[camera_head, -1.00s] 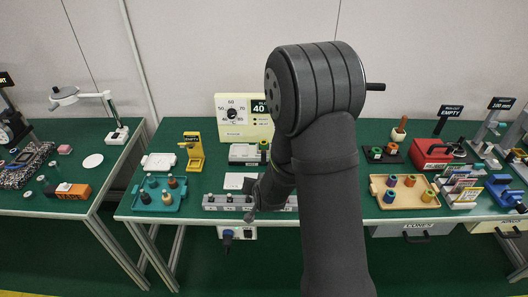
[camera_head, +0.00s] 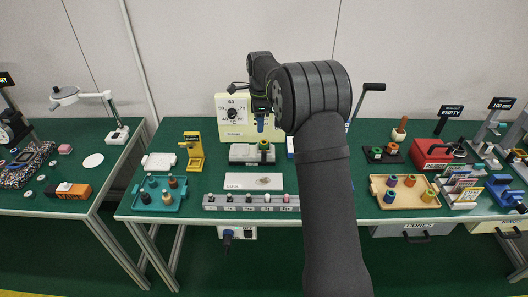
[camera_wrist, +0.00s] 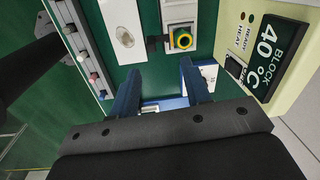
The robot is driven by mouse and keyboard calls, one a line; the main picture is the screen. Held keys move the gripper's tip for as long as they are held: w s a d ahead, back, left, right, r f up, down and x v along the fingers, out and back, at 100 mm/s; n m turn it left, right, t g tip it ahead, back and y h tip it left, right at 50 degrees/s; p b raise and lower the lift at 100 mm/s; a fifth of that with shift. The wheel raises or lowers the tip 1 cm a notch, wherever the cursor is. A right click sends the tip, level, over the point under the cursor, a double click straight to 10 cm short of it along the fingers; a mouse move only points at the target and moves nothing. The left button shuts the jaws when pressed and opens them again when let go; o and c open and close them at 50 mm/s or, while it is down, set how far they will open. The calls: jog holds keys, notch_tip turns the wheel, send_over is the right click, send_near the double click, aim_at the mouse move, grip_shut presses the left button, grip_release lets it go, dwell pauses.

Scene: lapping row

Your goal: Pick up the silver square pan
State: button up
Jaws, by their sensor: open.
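I cannot clearly make out a silver square pan in either view. A blue-edged device with a pale grey part (camera_wrist: 150,106) shows partly between and behind my fingers in the wrist view; my gripper hides most of it. In the head view a small strip of a blue and white thing (camera_head: 290,147) shows beside my arm, which covers the rest. My gripper (camera_wrist: 160,82) is open, with nothing between its fingertips. In the head view my gripper (camera_head: 261,126) points down above the bench, in front of the cream heater panel (camera_head: 231,116).
A grey block unit (camera_head: 240,155) with a green and yellow ringed knob stands close by. A white mat (camera_head: 236,182) with a grey oval mark lies in front of it, then a grey rack (camera_head: 225,204) of small knobs. A teal tray (camera_head: 170,207) is left, a tan tray (camera_head: 405,205) right.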

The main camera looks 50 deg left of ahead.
aim_at(264, 151)
jog(key=shift+m+h, duration=0.4)
jog(key=shift+m, duration=0.4)
jog(key=f, duration=0.9)
jog(key=shift+w+d+f, duration=0.1)
jog(key=shift+w+d, duration=0.1)
jog(key=shift+d, duration=0.2)
jog(key=f, duration=0.2)
jog(key=d+f, duration=0.1)
jog(key=f, duration=0.1)
jog(key=shift+f, duration=0.6)
jog(key=shift+a, duration=0.1)
grip_shut()
